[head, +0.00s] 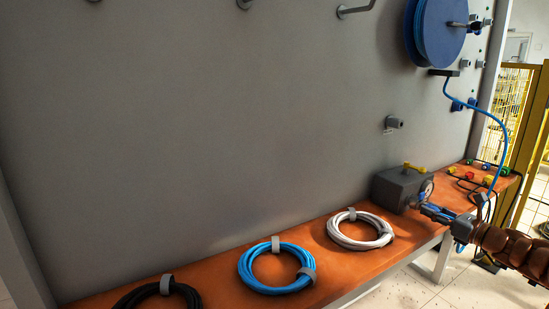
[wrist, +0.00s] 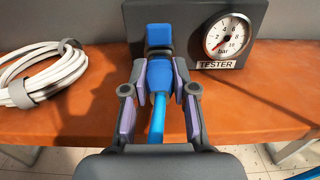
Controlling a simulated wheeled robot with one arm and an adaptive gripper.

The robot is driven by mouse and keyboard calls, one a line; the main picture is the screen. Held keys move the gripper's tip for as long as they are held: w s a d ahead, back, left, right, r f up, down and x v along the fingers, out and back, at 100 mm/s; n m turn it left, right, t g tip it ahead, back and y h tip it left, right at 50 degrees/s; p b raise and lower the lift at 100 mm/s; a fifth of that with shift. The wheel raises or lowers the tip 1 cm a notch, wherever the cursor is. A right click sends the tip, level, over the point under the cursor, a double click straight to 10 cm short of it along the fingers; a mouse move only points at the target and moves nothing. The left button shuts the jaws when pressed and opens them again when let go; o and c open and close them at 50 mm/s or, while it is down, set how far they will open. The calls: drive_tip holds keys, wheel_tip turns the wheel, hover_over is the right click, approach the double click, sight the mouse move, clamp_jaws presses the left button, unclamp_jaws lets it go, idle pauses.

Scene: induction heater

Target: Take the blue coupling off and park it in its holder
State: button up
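The blue coupling (wrist: 158,72) sits at the front of the dark grey tester box (wrist: 110,22), its hose running back toward me between the fingers. In the head view the tester (head: 400,186) stands on the orange bench and the coupling is small beside my gripper (head: 430,209). In the wrist view my gripper (wrist: 158,80) has a fingertip against each side of the coupling and looks shut on it. Whether the coupling is still locked on the tester is hidden. A grey wall bracket (head: 393,122) is above the tester; I cannot tell which fitting is the coupling's holder.
A blue hose reel (head: 436,30) hangs on the wall, its hose (head: 505,125) looping down at right. A white coil (head: 350,243), a blue coil (head: 248,275) and a black coil lie on the bench. Small coloured fittings (head: 487,180) lie right of the tester. A yellow fence (head: 520,110) stands at right.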

clamp_jaws()
drive_tip(key=shift+p+v, duration=1.1)
drive_tip(key=shift+v, duration=1.75)
drive_tip(key=shift+s+d, duration=0.1)
